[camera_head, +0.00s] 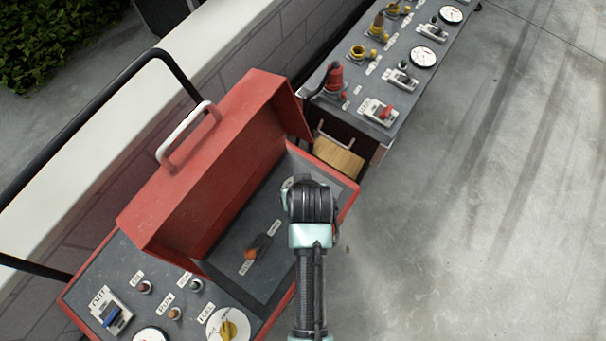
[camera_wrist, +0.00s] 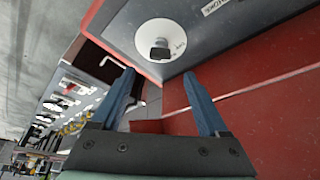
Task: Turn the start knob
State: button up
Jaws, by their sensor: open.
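A black knob (camera_wrist: 160,53) on a white round dial (camera_wrist: 155,32) is on the grey panel in the wrist view. The dial's lettering is too small to read, so I cannot confirm it is the start knob. My gripper (camera_wrist: 159,75) is open and empty, its two blue fingertips spread just short of the dial and apart from the knob. In the head view my wrist (camera_head: 312,205) covers most of this area, and the fingers are hidden. An orange and black switch (camera_head: 258,247) with small labels is on the same panel, left of my wrist.
A red hood (camera_head: 215,160) with a pale handle (camera_head: 187,133) rises left of the panel. A lower panel (camera_head: 130,260) holds buttons and a yellow knob (camera_head: 229,330). Another console (camera_head: 385,75) with plugs and gauges stands beyond. Concrete floor on the right is clear.

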jog(key=shift+v, duration=2.4)
